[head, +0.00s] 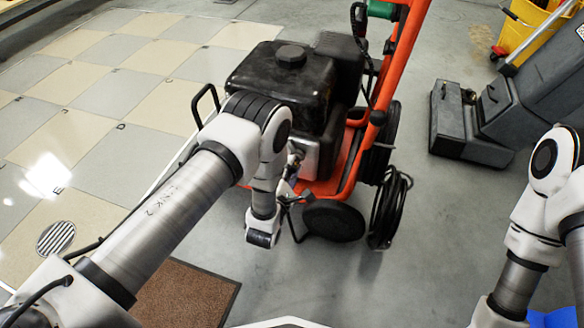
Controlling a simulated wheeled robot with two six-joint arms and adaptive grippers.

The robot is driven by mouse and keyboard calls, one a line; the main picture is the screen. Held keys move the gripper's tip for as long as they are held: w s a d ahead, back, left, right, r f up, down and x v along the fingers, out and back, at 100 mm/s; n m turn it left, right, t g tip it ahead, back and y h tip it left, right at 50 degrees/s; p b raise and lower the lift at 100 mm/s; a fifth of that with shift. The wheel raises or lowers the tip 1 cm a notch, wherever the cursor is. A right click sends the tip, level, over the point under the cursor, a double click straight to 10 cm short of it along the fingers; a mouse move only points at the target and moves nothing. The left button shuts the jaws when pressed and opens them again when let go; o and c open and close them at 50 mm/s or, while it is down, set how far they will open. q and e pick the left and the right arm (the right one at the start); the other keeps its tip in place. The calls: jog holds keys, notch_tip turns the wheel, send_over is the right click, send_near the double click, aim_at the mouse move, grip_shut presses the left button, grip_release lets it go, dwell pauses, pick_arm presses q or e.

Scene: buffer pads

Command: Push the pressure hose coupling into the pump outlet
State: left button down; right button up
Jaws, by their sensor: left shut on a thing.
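The pressure washer (290,85) has a black engine on an orange wheeled frame (392,70) and stands ahead of me. My left arm reaches across its front left side. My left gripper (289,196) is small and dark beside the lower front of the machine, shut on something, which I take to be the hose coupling. The coupling and the pump outlet cannot be made out; my arm and gripper cover that area. A black hose (389,212) hangs in loops by the right wheel. My right arm shows at the right edge, but its gripper is out of view.
A black wheel (334,221) is just right of my left gripper. A brown mat (187,295) lies at the lower left, near a floor drain (56,237). Dark grey cases (462,125) and a yellow bucket (524,35) stand at the right. Grey floor is clear in the lower middle.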

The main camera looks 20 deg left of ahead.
pick_arm(q)
jog(key=shift+w, duration=0.1)
jog(key=c, duration=0.8)
grip_release()
